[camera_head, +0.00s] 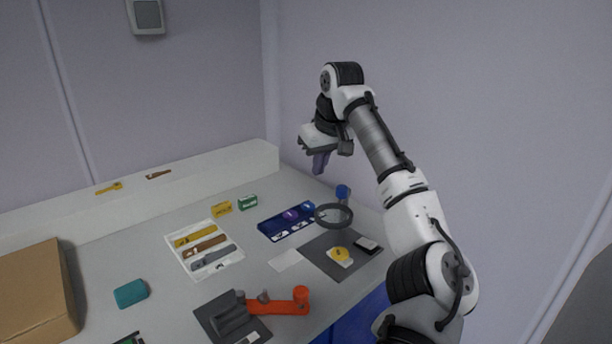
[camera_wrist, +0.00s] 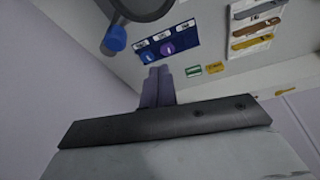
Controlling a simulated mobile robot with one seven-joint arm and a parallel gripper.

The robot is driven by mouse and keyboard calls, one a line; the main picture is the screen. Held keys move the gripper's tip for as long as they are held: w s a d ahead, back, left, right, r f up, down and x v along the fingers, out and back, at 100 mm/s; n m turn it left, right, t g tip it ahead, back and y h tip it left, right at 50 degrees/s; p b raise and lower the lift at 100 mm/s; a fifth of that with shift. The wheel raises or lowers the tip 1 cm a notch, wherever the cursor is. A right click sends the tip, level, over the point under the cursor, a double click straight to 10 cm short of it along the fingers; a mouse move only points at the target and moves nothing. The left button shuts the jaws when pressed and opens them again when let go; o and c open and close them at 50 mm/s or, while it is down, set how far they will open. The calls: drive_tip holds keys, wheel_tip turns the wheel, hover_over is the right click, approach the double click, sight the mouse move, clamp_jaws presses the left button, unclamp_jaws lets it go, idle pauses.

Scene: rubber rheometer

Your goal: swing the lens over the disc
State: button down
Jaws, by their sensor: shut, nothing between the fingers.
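The lens is a dark round ring (camera_head: 333,207) on a stand with a blue knob (camera_head: 342,191). In the wrist view, part of the ring (camera_wrist: 143,16) and the blue knob (camera_wrist: 115,38) show at the top left. A yellow disc (camera_head: 339,253) lies on a white block on a dark mat (camera_head: 318,243), nearer the camera than the ring. My gripper (camera_head: 320,163) hangs in the air above and behind the lens, touching nothing. Its purple fingers (camera_wrist: 158,84) are shut and empty.
A blue tray (camera_head: 268,229) with purple and blue round pieces lies left of the lens. A white tray (camera_head: 176,253) of strips, small yellow and green boxes (camera_head: 248,202), an orange-handled device (camera_head: 290,305), a teal block (camera_head: 131,292) and a cardboard box (camera_head: 35,292) share the table.

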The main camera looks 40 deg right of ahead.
sight(326, 205)
drive_tip(key=p+x, duration=0.2)
drive_tip(key=x, duration=0.7)
drive_tip(key=s, duration=0.4)
drive_tip(key=shift+a+r, duration=0.2)
drive_tip(key=shift+a, duration=0.05)
drive_tip(key=shift+s+r+p, duration=0.1)
drive_tip(key=shift+p, duration=0.4)
drive_tip(key=shift+s+d+n+y+p, duration=0.15)
drive_tip(key=shift+s+n+y+p, duration=0.15)
drive_tip(key=shift+s+n+p, duration=0.35)
drive_tip(key=shift+w, duration=0.1)
